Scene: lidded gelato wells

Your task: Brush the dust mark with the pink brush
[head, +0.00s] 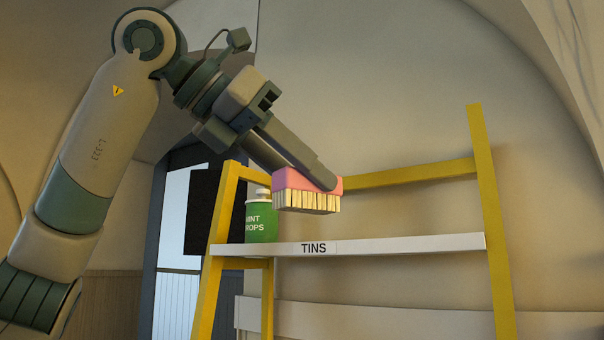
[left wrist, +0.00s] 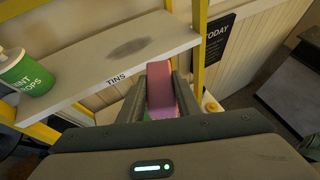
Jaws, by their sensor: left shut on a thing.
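The pink brush (head: 294,182) has pale bristles pointing down. My left gripper (head: 310,183) is shut on its pink body and holds it above the front edge of the shelf marked TINS. The brush (left wrist: 160,88) also shows between the fingers (left wrist: 160,95) in the left wrist view. The dust mark (left wrist: 131,48) is a dark grey smudge on the white shelf top, beyond the brush in that view. In the head view I cannot see the mark. The bristles look apart from the shelf surface. My right gripper is in neither view.
A green mint drops tin (head: 262,220) with a white top stands on the shelf (head: 400,244), left of the brush. Yellow uprights (head: 490,220) and a rear bar frame the shelf. A dark sign (left wrist: 218,38) hangs on the wall beyond the shelf's right end.

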